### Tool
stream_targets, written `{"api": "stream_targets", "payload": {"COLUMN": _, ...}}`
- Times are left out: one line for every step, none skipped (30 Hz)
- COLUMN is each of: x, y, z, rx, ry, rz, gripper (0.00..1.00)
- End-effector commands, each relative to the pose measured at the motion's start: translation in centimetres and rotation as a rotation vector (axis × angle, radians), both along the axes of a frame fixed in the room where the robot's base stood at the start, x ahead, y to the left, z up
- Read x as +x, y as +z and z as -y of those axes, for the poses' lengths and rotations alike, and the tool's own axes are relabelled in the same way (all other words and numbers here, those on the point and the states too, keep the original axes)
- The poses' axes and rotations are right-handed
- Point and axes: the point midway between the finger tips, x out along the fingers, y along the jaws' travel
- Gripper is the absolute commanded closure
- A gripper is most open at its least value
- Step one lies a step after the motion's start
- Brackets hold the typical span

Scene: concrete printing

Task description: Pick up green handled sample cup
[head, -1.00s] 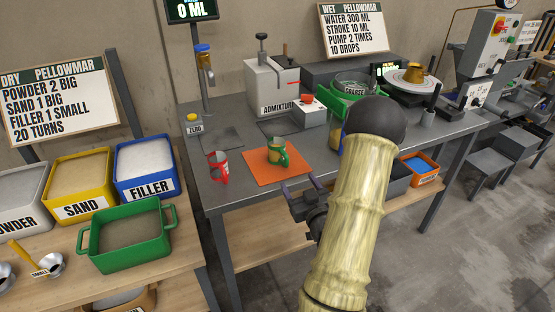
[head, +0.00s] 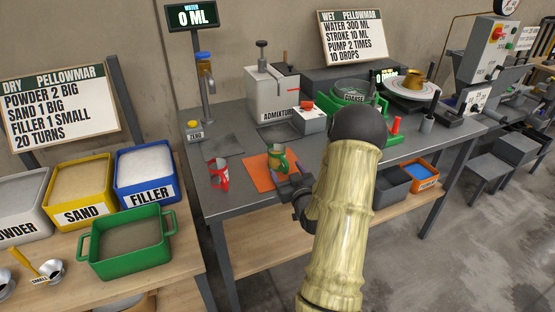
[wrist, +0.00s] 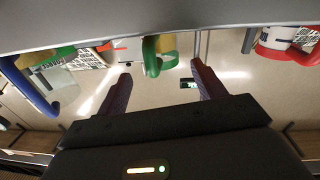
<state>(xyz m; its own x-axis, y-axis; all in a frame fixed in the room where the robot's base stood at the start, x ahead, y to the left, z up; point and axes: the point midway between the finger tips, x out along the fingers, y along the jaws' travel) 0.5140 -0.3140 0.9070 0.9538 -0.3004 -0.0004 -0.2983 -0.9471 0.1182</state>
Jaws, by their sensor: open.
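The green-handled sample cup (head: 277,160) has a tan and green body and stands upright on the orange mat (head: 254,176) on the grey table. In the wrist view its green handle (wrist: 152,58) shows ahead of and roughly between my fingertips. My gripper (head: 283,184) is open and empty at the mat's front right edge, close to the cup. Its two purple fingers (wrist: 161,78) are spread apart in the wrist view. My arm hides part of the table to the right.
A red-handled cup (head: 217,172) stands left of the mat and also shows in the wrist view (wrist: 285,45). The admixture dispenser (head: 273,95) and green coarse sieve (head: 352,98) stand behind. The green tub (head: 127,241) is on the wooden bench at left.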

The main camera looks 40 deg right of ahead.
Motion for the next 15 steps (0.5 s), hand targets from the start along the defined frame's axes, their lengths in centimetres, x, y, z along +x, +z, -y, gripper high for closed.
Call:
{"api": "stream_targets", "payload": {"x": 0.2, "y": 0.1, "z": 0.1, "rx": 0.0, "ry": 0.0, "rz": 0.001, "gripper": 0.31}}
{"api": "stream_targets", "payload": {"x": 0.5, "y": 0.1, "z": 0.1, "rx": 0.0, "ry": 0.0, "rz": 0.001, "gripper": 0.31}}
{"api": "stream_targets", "payload": {"x": 0.8, "y": 0.2, "z": 0.2, "rx": -0.001, "ry": 0.0, "rz": 0.001, "gripper": 0.31}}
{"api": "stream_targets", "payload": {"x": 1.2, "y": 0.2, "z": 0.3, "rx": 0.0, "ry": 0.0, "rz": 0.001, "gripper": 0.31}}
{"api": "stream_targets", "payload": {"x": 1.6, "y": 0.3, "z": 0.4, "rx": -0.001, "ry": 0.0, "rz": 0.003, "gripper": 0.31}}
{"api": "stream_targets", "payload": {"x": 2.2, "y": 0.3, "z": 0.6, "rx": -0.001, "ry": 0.001, "rz": 0.002, "gripper": 0.31}}
{"api": "stream_targets", "payload": {"x": 2.7, "y": 0.3, "z": 0.7, "rx": -0.001, "ry": 0.001, "rz": 0.003, "gripper": 0.31}}
{"api": "stream_targets", "payload": {"x": 3.2, "y": 0.3, "z": 0.8, "rx": 0.0, "ry": 0.001, "rz": 0.002, "gripper": 0.31}}
{"api": "stream_targets", "payload": {"x": 3.7, "y": 0.3, "z": 1.0, "rx": -0.001, "ry": 0.001, "rz": 0.002, "gripper": 0.31}}
{"api": "stream_targets", "payload": {"x": 4.1, "y": 0.2, "z": 1.1, "rx": -0.001, "ry": 0.0, "rz": 0.002, "gripper": 0.31}}
{"api": "stream_targets", "payload": {"x": 4.4, "y": 0.2, "z": 1.2, "rx": -0.001, "ry": 0.0, "rz": 0.002, "gripper": 0.31}}
{"api": "stream_targets", "payload": {"x": 4.7, "y": 0.2, "z": 1.3, "rx": 0.0, "ry": 0.0, "rz": 0.001, "gripper": 0.31}}
{"api": "stream_targets", "payload": {"x": 4.8, "y": 0.1, "z": 1.3, "rx": 0.0, "ry": 0.001, "rz": 0.0, "gripper": 0.31}}
{"api": "stream_targets", "payload": {"x": 4.9, "y": 0.1, "z": 1.4, "rx": 0.0, "ry": 0.001, "rz": 0.0, "gripper": 0.31}}
{"api": "stream_targets", "payload": {"x": 5.0, "y": 0.1, "z": 1.4, "rx": 0.0, "ry": 0.0, "rz": 0.0, "gripper": 0.31}}
